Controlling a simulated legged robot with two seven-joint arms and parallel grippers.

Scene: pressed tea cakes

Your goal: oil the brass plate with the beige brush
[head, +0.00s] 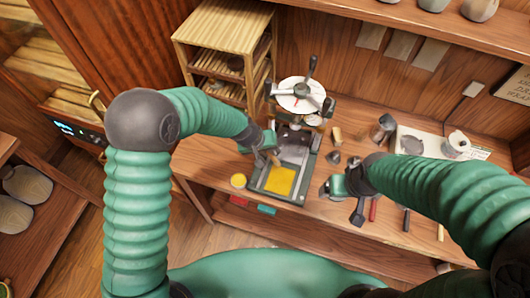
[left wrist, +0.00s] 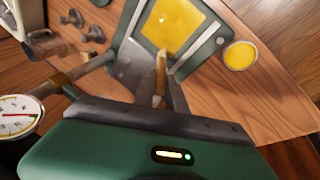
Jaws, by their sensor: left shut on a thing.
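The brass plate (head: 279,181) is a bright yellow square on the dark green base of the press; it also shows in the left wrist view (left wrist: 172,25). My left gripper (head: 266,157) is over the base at the plate's far left side. It is shut on the beige brush (left wrist: 161,66), a slim beige-brown stick whose far end points at the plate. I cannot tell whether its tip touches the plate.
A round yellow dish (head: 238,180) stands just left of the base. A metal cup (head: 383,128) and white tray (head: 420,142) are at the back right. A red-handled tool (head: 373,209) lies near the front edge.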

